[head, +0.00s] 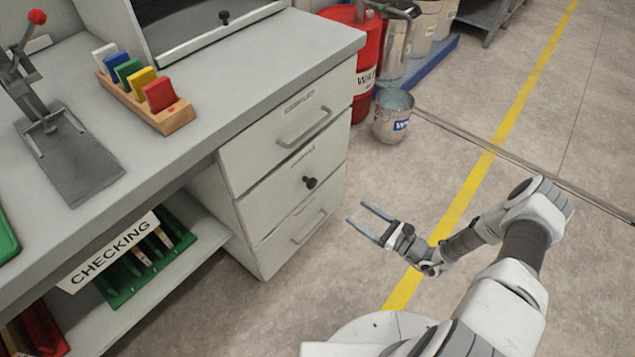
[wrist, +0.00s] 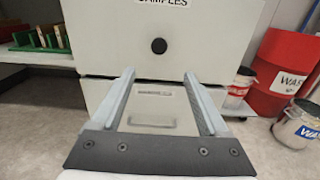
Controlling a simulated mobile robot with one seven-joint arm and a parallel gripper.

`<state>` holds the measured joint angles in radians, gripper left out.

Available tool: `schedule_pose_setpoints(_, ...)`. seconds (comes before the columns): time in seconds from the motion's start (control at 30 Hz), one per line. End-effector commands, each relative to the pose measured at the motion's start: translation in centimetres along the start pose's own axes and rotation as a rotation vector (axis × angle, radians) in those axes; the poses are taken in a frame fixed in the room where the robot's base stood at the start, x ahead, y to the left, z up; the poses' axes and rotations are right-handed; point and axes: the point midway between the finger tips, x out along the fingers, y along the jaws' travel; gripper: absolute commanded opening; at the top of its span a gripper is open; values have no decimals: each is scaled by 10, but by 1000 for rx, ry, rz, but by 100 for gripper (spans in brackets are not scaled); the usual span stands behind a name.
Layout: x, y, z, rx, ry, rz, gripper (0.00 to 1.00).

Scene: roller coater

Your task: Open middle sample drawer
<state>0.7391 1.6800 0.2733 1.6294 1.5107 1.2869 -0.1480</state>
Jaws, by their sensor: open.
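The middle drawer (head: 293,194) is in the cabinet under the bench and looks closed in the head view. It carries a round black knob (head: 310,183). In the wrist view the drawer front (wrist: 205,42) has a label ending in "SAMPLES", partly cut off at the top, and the knob (wrist: 159,46) is above and beyond my fingertips. My gripper (head: 363,215) is open and empty, in front of the cabinet and apart from it. In the wrist view my gripper (wrist: 160,75) has its two fingers spread, with the lower drawer (wrist: 152,110) showing between them.
The top drawer (head: 275,140) and lower drawer (head: 296,232) have bar handles. A red waste drum (head: 366,75) and a metal bucket (head: 392,118) stand right of the cabinet. The bench top (head: 215,95) overhangs the drawers. The floor before the cabinet is clear.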

Motion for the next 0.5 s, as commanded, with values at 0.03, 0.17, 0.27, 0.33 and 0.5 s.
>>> schedule_pose_setpoints(0.03,5,0,0,0,-1,0,78)
schedule_pose_setpoints(0.17,24,1,-1,-1,-1,4,78)
schedule_pose_setpoints(0.27,45,1,-1,-2,0,5,78)
schedule_pose_setpoints(0.33,61,2,-1,-2,-2,6,78)
schedule_pose_setpoints(0.5,98,2,-2,-3,-1,6,78)
